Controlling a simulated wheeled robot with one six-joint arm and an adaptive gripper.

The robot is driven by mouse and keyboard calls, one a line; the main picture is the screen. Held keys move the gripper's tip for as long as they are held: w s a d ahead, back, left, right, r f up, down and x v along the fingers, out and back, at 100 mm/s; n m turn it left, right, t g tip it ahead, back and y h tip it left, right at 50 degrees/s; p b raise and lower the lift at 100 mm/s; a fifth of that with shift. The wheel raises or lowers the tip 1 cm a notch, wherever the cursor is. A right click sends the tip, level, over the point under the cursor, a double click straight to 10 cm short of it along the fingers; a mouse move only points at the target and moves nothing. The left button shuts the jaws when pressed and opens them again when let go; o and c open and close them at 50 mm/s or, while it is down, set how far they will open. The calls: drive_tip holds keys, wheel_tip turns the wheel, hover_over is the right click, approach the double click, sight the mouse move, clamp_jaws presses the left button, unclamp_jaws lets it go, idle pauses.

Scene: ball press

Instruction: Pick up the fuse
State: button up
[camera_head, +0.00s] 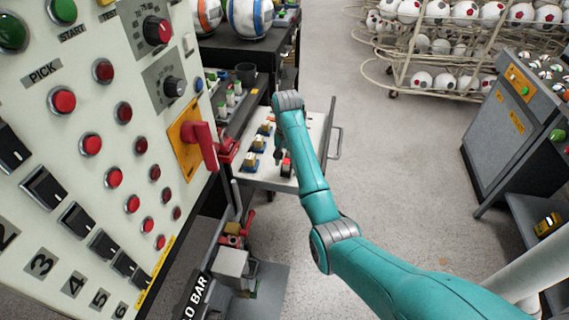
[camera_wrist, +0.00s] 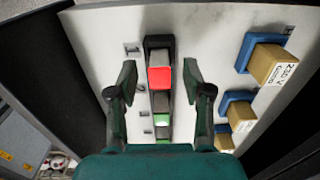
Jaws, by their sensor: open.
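In the wrist view, my gripper (camera_wrist: 159,88) is open, with its two dark green fingers on either side of a black holder (camera_wrist: 158,42) on a white panel. A block with a red face (camera_wrist: 159,78) sits in the holder between the fingers, with no clear contact. Green and grey faces (camera_wrist: 162,120) show below it. Tan blocks in blue bases stand to the right, one labelled 230 V (camera_wrist: 272,66). I cannot tell which of these is the fuse. In the head view, my gripper is mostly hidden by my arm, over the white cart top (camera_head: 314,128).
A control panel (camera_head: 110,110) with red buttons and a red lever (camera_head: 202,145) fills the left of the head view. A grey cabinet (camera_head: 515,130) stands at the right. A ball rack (camera_head: 440,45) is at the back. The floor between is clear.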

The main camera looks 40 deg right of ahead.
drive_tip(key=shift+f, duration=0.35)
clamp_jaws()
drive_tip(key=shift+r, duration=0.1)
